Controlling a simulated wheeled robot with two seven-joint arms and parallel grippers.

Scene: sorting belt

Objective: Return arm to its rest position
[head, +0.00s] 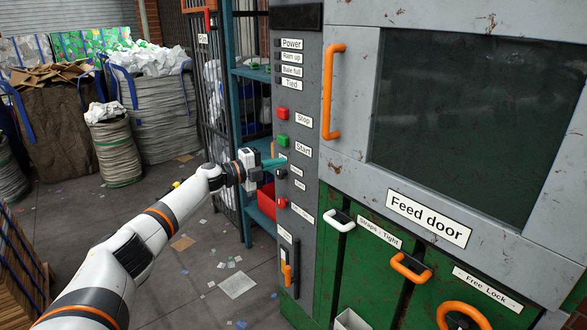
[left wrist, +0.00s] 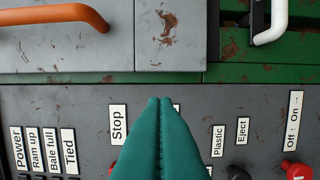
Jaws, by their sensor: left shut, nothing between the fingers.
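My left arm (head: 150,235) reaches in from the lower left of the head view, stretched toward the grey control panel (head: 308,165). My left gripper (head: 284,161) has teal fingers, shut with nothing between them. They point at the panel, just below the green Start button (head: 283,141) and above a black knob (head: 281,174). In the left wrist view the closed fingertips (left wrist: 160,102) are in front of the panel, beside the Stop label (left wrist: 117,124), hiding part of the panel. I cannot tell whether they touch it. My right gripper is not in view.
A machine with a feed door (head: 428,217) and orange handle (head: 333,92) stands right of the panel. A teal shelf rack (head: 240,130) with a red bin (head: 267,200) is behind the gripper. Filled sacks (head: 160,105) stand at back left. Scraps litter the open floor (head: 205,265).

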